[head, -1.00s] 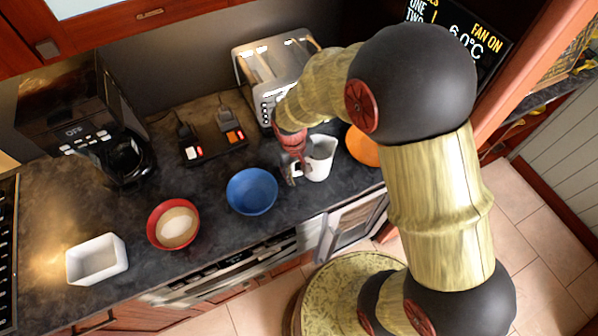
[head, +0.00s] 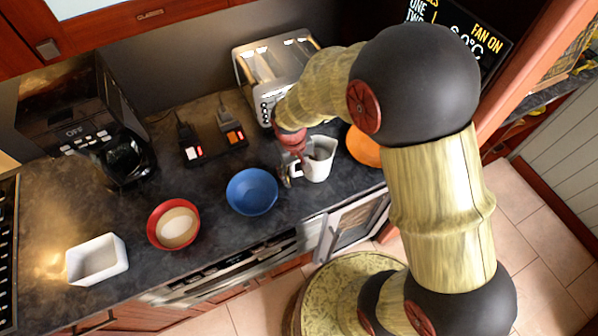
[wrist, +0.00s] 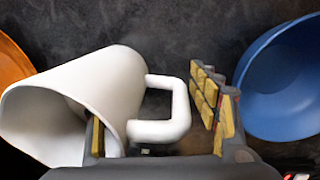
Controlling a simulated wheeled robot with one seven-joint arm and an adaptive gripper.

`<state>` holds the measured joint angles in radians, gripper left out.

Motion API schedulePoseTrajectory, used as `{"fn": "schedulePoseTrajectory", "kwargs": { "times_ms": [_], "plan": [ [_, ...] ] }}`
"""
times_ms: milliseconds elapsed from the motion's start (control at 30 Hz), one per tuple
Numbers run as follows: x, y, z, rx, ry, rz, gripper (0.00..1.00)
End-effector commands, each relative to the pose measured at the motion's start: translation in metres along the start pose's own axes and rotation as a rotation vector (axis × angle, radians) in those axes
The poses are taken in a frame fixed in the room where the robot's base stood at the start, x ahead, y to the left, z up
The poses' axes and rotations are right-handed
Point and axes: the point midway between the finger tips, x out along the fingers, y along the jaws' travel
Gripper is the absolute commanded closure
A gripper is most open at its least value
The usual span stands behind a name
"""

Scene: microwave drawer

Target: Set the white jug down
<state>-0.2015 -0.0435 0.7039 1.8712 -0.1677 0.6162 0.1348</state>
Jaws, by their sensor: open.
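The white jug (head: 319,160) stands on the dark countertop (head: 222,238), below the toaster in the head view and right of the blue bowl. In the wrist view the jug (wrist: 85,100) fills the left half, with its handle (wrist: 178,112) pointing right. My gripper (head: 291,174) is at the handle side of the jug. In the wrist view my gripper (wrist: 155,130) is open, with one finger against or close to the jug's body and the other to the right of the handle. The handle lies between the fingers. I cannot tell whether either finger touches the jug.
A blue bowl (head: 252,192) stands close to my gripper's left, and an orange plate or bowl (head: 362,147) is right of the jug. A toaster (head: 270,70) stands behind. A red bowl (head: 173,224) and white square dish (head: 97,260) are further left. Counter between the bowls is clear.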

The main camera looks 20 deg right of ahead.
Motion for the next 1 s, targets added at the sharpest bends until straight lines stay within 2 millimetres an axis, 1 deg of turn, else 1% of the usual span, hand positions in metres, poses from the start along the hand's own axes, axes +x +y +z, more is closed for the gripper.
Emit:
{"fn": "schedulePoseTrajectory", "kwargs": {
  "times_ms": [33, 400, 533, 767, 867, 967, 1000],
  "plan": [
    [-0.009, 0.0, -0.002, 0.0, 0.005, 0.0, 0.39],
    [-0.083, 0.0, -0.001, 0.0, 0.004, 0.0, 0.39],
    [-0.101, 0.0, -0.001, -0.001, 0.003, 0.0, 0.39],
    [-0.122, 0.002, 0.001, 0.005, 0.011, -0.002, 0.39],
    [-0.143, 0.009, 0.007, 0.023, 0.045, -0.008, 0.39],
    [-0.179, 0.022, 0.023, 0.055, 0.105, -0.018, 0.39],
    [-0.195, 0.027, 0.032, 0.069, 0.134, -0.022, 0.39]
  ]
}}
